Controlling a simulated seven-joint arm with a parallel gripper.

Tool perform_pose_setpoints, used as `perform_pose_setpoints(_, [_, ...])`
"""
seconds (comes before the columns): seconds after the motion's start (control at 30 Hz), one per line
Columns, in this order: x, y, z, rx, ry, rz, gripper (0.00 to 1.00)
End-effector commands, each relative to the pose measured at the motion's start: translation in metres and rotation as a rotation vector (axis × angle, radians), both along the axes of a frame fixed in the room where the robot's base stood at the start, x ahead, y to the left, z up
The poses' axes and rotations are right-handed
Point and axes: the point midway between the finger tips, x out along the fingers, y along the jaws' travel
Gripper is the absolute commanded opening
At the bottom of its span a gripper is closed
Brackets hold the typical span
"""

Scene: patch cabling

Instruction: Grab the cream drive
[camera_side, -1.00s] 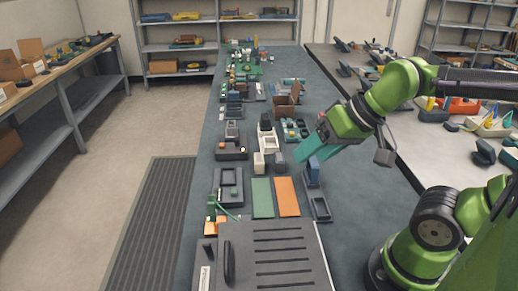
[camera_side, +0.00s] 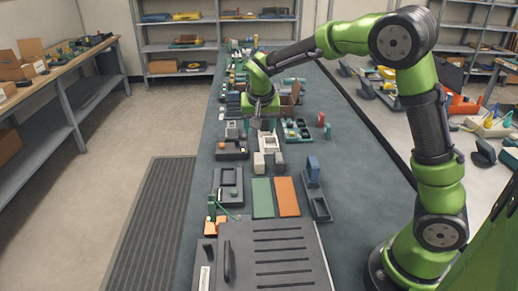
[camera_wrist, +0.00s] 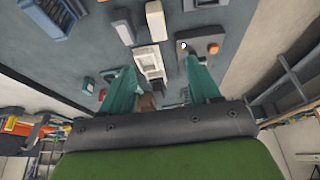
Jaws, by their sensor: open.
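The cream drive (camera_side: 259,163) looks like a small upright cream block, standing on the bench in front of a white tray (camera_side: 268,140). In the wrist view the cream drive (camera_wrist: 155,20) is near the top edge, beyond the white tray (camera_wrist: 150,62). A greyer block (camera_side: 279,160) stands to its right in the side view. My gripper (camera_side: 265,124) is above the bench, behind the cream drive and apart from it. In the wrist view its two teal fingers (camera_wrist: 163,65) are spread, with nothing held between them. The fingertips are partly hidden in the side view.
A dark device (camera_side: 231,150) lies left of the cream drive. Green (camera_side: 262,197) and orange (camera_side: 287,196) mats lie in front. A blue block (camera_side: 312,171) stands by a dark tray (camera_side: 320,208) to the right.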

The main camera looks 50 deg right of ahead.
Motion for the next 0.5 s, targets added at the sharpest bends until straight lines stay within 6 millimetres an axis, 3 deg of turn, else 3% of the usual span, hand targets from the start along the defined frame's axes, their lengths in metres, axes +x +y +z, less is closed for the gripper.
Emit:
perform_pose_setpoints(0.3, [0.016, -0.019, -0.063, 0.002, 0.007, -0.002, 0.62])
perform_pose_setpoints(0.5, [0.026, -0.028, -0.094, 0.003, 0.004, -0.001, 0.62])
